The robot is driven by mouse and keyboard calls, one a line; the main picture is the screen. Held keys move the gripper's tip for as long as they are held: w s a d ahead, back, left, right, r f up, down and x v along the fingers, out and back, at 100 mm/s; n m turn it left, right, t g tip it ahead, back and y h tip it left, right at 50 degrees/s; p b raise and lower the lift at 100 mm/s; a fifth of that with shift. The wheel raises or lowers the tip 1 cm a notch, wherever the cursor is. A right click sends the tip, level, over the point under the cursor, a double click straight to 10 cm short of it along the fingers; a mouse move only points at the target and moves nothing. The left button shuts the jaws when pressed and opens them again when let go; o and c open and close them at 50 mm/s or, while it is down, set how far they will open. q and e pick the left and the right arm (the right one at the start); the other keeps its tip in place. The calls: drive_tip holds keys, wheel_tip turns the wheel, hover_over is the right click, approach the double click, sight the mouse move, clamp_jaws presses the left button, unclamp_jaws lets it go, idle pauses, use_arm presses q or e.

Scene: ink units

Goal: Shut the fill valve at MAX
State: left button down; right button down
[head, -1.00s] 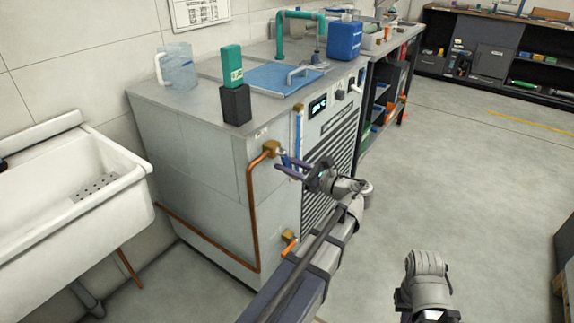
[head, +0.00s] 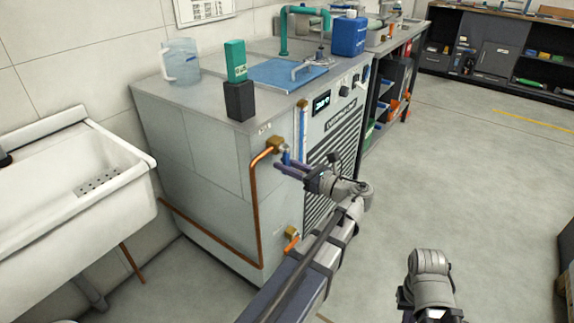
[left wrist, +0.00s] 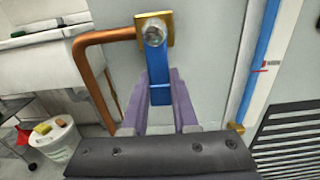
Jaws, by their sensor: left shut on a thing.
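The fill valve (head: 276,145) has a brass body on a copper pipe at the near corner of the grey cabinet. In the left wrist view its brass body (left wrist: 168,20) carries a blue lever (left wrist: 159,75) that hangs down from a central screw. My left gripper (head: 281,168) has its purple fingers shut on this lever, one on each side in the left wrist view (left wrist: 160,100). A sight tube (head: 303,128) with blue liquid stands right of the valve. A small red mark shows beside it in the left wrist view. My right gripper is not seen.
A second brass valve (head: 291,232) with an orange lever sits low on the cabinet (head: 195,160). The copper pipe (head: 252,205) runs down beside the fill valve. A white sink (head: 70,175) is at the left. The floor at the right is open.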

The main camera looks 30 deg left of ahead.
use_arm(q)
drive_tip(key=c, duration=0.7)
unclamp_jaws()
drive_tip(key=shift+d, duration=0.15)
drive_tip(key=d, duration=0.7)
drive_tip(key=shift+s+d, duration=0.3)
drive_tip(key=shift+s, duration=0.05)
drive_tip(key=shift+f, duration=0.1)
